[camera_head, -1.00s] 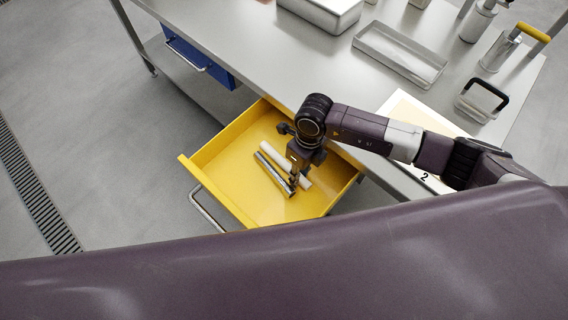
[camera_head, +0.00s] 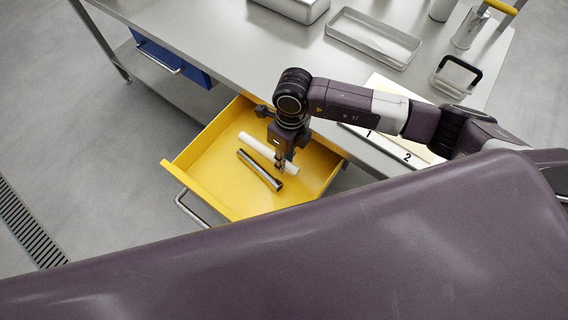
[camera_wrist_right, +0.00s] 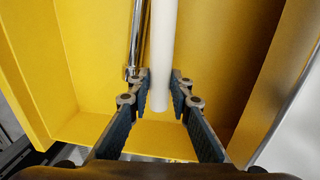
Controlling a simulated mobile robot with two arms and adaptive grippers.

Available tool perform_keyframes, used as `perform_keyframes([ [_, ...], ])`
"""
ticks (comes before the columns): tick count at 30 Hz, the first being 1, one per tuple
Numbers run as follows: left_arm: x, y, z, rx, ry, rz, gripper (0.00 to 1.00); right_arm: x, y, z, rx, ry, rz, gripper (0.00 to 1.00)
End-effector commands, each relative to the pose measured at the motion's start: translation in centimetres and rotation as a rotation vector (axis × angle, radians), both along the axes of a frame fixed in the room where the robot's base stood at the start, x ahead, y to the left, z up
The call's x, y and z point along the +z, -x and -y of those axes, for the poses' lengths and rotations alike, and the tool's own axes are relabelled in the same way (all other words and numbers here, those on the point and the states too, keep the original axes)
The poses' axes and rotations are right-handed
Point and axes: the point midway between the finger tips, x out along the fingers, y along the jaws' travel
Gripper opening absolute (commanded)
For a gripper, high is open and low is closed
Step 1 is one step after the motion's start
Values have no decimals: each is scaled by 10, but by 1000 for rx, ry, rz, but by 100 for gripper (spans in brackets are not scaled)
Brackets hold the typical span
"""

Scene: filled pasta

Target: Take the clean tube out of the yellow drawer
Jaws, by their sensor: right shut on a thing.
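The yellow drawer (camera_head: 200,187) stands pulled out under the table, and its yellow walls fill the right wrist view (camera_wrist_right: 90,60). A white tube (camera_head: 254,145) and a shiny metal tube (camera_head: 258,169) are side by side at the drawer, roughly parallel. My right gripper (camera_head: 281,170) points down over the drawer, shut on the white tube near one end. In the right wrist view the white tube (camera_wrist_right: 162,60) is between the fingers (camera_wrist_right: 160,82), and the metal tube (camera_wrist_right: 137,35) is beside the left finger. I cannot tell whether the white tube touches the drawer floor. My left gripper is not seen.
The steel table (camera_head: 255,50) is behind the drawer. It holds a metal tray (camera_head: 372,40), a metal box (camera_head: 290,8) and a numbered board (camera_head: 390,150). A blue drawer (camera_head: 170,60) is at the left. The left part of the yellow drawer is bare.

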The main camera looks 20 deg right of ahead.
Motion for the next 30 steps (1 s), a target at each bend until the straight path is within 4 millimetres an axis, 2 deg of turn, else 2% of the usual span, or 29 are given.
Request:
perform_keyframes([
  [3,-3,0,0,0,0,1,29,36,-2,0,2,-2,8,0],
  [9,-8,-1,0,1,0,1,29,93,-2,0,3,-1,8,0],
  [15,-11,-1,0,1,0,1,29,134,-1,0,2,0,4,0],
  [21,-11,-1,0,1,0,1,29,152,0,0,0,1,1,0],
  [26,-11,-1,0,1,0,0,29,155,0,0,4,1,0,0],
  [30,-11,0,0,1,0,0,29,158,-1,3,71,2,3,0],
])
